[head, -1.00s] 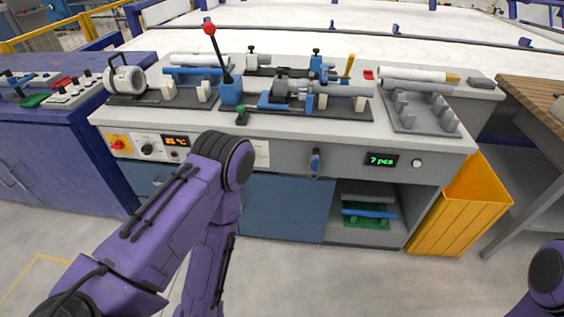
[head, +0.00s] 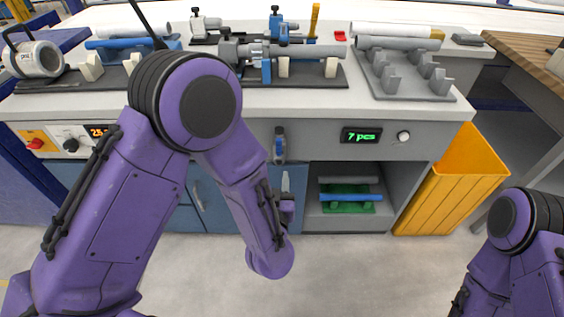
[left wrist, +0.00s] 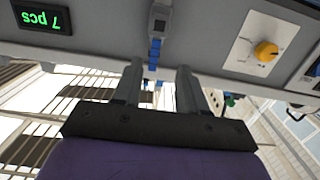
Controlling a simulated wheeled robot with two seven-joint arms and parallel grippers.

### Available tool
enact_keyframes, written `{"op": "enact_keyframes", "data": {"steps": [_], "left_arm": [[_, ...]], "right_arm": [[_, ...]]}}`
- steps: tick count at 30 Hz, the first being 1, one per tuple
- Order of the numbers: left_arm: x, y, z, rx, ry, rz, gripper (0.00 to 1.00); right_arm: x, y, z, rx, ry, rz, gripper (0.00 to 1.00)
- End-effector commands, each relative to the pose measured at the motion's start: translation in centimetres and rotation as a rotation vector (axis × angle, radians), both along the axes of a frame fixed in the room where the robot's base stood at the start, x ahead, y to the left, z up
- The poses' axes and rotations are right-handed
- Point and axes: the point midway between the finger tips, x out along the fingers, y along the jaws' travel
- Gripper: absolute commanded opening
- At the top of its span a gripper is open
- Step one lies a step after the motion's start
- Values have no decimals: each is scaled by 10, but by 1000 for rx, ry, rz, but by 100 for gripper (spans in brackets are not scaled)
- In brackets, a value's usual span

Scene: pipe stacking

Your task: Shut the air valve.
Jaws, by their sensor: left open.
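The air valve (head: 279,146), with an upright blue handle, is on the front panel of the bench, left of the green "7 pcs" display. It also shows in the left wrist view (left wrist: 155,50), upside down, just beyond my fingers. My left gripper (head: 286,181) is below the valve, partly hidden by my own forearm. In the left wrist view its two grey fingers (left wrist: 158,72) are apart and empty, with the blue handle appearing between and beyond their tips. I cannot tell whether they touch it. My right arm shows at the lower right, but its gripper is out of frame.
A yellow knob (left wrist: 266,50) on a white plate is beside the valve. The display (head: 361,136) is to the valve's right. Below are an open shelf with a blue pipe (head: 350,197) and a yellow bin (head: 450,185). Pipes and fixtures stand on the bench top (head: 400,112).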

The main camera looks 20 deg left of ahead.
Motion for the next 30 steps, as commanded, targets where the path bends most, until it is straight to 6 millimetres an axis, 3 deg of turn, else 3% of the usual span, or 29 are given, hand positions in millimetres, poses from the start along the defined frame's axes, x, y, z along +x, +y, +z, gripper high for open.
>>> {"op": "enact_keyframes", "data": {"steps": [1,4,16,21,28,30], "left_arm": [[4,-7,7,16,-53,7,42],[14,-8,19,28,-81,17,42],[93,14,20,28,-76,15,42],[105,18,20,30,-74,13,42],[106,18,20,30,-73,11,42],[106,18,20,30,-73,11,19]], "right_arm": [[0,0,-12,0,-1,0,43],[1,0,-9,0,-1,0,43],[1,0,-9,0,-2,1,43],[1,0,-9,0,-2,1,43],[1,0,-9,0,-1,0,43],[1,0,-9,0,-1,0,43]]}}
